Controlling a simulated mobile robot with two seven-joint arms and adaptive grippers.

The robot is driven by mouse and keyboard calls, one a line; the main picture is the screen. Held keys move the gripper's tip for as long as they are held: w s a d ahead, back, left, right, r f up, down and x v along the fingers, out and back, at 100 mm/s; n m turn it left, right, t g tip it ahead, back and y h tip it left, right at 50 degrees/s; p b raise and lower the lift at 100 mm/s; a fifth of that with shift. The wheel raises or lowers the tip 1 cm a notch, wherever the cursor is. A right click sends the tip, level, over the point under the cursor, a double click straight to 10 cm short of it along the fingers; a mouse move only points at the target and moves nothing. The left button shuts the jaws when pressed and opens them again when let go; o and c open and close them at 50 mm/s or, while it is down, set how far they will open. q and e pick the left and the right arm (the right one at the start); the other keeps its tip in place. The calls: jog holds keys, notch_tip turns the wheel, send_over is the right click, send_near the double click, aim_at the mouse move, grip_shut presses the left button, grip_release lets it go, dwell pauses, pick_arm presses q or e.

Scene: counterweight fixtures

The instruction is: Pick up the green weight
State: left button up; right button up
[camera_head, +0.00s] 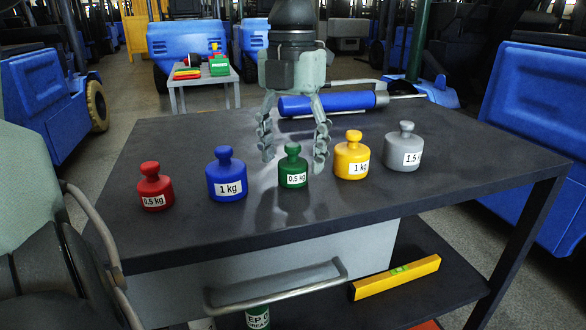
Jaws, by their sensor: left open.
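The green weight (293,168), labelled 0.5 kg, stands upright on the dark table (420,215), in the middle of a row of weights. My left gripper (293,158) points down over it and is open. One finger shows on each side of the weight's knob, with a visible gap to it. The fingers seem at or just behind the weight; the exact depth is hard to tell. The gripper holds nothing. My right gripper is not in view.
A red weight (154,188) and a blue weight (226,175) stand left of the green one. A yellow weight (352,156) and a grey weight (404,148) stand right. A blue cylindrical tool (345,102) lies behind. A yellow level (397,277) lies on the lower shelf.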

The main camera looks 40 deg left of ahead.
pick_arm(q)
jog(key=shift+f, duration=0.25)
jog(key=shift+c, duration=0.5)
grip_shut()
